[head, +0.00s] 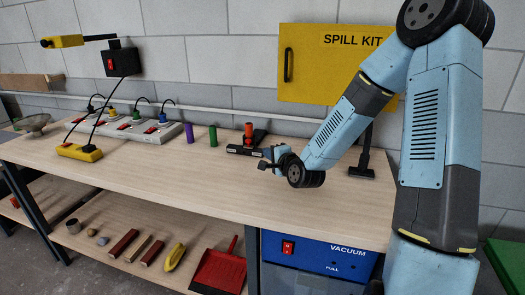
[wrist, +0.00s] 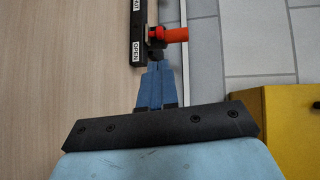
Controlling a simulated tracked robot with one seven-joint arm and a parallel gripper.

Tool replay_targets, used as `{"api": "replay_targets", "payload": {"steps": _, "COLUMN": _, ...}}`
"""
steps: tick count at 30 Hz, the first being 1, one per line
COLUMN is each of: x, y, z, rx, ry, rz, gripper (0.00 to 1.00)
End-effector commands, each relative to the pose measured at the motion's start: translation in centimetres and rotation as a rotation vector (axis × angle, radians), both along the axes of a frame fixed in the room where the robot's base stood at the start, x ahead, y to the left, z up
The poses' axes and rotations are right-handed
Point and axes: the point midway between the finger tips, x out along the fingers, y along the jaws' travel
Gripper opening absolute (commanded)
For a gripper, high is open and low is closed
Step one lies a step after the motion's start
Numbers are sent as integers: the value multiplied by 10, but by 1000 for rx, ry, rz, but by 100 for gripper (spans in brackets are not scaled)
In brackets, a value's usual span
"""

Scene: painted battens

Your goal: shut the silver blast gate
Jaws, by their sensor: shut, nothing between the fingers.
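A dark slide rail with white end labels (head: 240,150) and an orange-red upright handle (head: 249,130) stands on the bench; I see no other likely blast gate, and little silver shows on it. In the wrist view the rail (wrist: 138,30) reads OPEN at its near end; the far label is cut off by the frame. The handle (wrist: 172,35) is beside the OPEN end. My gripper (head: 267,153) is at the rail's right end. In the wrist view its blue fingers (wrist: 157,66) are together and empty, tips just short of the handle's dark base; contact cannot be told.
Purple (head: 189,133) and green (head: 213,136) cylinders stand left of the rail. A power strip (head: 140,128) with several plugs lies further left. A yellow spill kit cabinet (head: 300,85) hangs behind. The bench front is clear. A blue vacuum (head: 318,255) sits below.

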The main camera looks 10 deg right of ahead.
Motion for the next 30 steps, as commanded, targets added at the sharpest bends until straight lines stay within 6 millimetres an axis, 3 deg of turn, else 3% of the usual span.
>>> {"api": "replay_targets", "payload": {"steps": 18, "x": 93, "y": 41, "z": -18, "rx": -2, "ry": 0, "rz": 2, "gripper": 0}}
{"api": "replay_targets", "payload": {"steps": 24, "x": 111, "y": 48, "z": -21, "rx": -4, "ry": 0, "rz": 2, "gripper": 0}}
{"api": "replay_targets", "payload": {"steps": 30, "x": 117, "y": 50, "z": -22, "rx": -4, "ry": 0, "rz": 2, "gripper": 0}}
